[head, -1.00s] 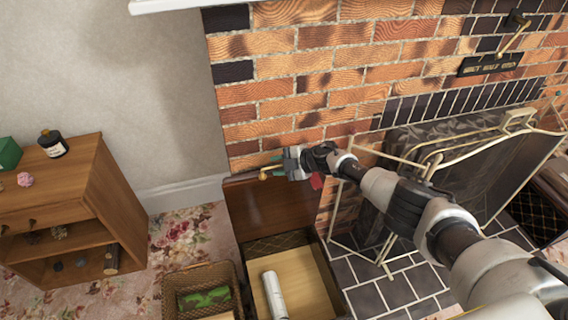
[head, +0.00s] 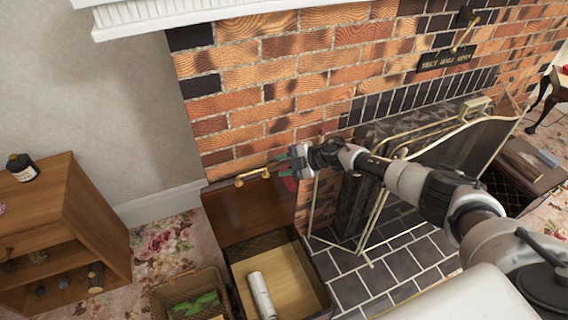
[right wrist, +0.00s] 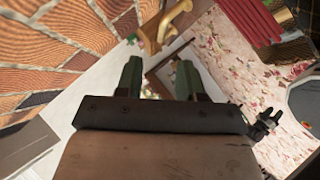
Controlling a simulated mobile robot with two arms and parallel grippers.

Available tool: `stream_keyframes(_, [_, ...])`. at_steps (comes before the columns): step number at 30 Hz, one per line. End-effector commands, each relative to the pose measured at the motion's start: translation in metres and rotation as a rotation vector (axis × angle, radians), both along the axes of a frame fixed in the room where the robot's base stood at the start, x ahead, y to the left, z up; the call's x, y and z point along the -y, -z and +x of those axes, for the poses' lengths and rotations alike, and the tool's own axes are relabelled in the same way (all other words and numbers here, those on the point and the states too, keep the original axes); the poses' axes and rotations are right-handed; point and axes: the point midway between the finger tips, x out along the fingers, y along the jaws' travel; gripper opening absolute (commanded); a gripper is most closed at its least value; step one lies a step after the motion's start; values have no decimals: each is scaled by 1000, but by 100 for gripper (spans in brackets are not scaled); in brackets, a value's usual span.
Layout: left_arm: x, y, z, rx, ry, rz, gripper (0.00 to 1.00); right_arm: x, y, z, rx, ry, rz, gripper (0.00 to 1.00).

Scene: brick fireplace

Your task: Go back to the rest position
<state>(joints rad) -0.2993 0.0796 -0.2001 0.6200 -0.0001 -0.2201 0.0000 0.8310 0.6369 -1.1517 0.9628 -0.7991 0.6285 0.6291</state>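My right gripper (head: 284,165) is in front of the brick wall, just right of the gold handle (head: 252,177) on the raised lid (head: 235,208) of a wooden box (head: 322,300). Its two green fingers stand apart with nothing between them in the right wrist view (right wrist: 158,80). The gold handle also shows there, beyond the fingertips (right wrist: 163,24), and looks apart from them. The box is open and holds a white cylinder (head: 262,296) on a light wooden surface. My left gripper is in no view.
A fireplace screen with a gold frame (head: 374,215) stands under my right arm. A wicker basket (head: 160,300) with a green item sits left of the box. A wooden cabinet (head: 95,215) stands at the left. A white mantel (head: 200,14) juts out above.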

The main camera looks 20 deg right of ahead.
Motion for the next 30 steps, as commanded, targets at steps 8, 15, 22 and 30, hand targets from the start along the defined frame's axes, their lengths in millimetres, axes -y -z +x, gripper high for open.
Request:
stream_keyframes(8, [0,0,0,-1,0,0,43,0,0,0,0,1,1,38])
stream_keyframes(15, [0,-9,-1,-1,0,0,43,-14,53,-20,-50,194,136,38])
stream_keyframes(22, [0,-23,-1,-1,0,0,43,1,184,-113,-278,706,252,38])
stream_keyframes(30, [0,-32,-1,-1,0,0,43,21,300,-284,-622,1141,173,38])
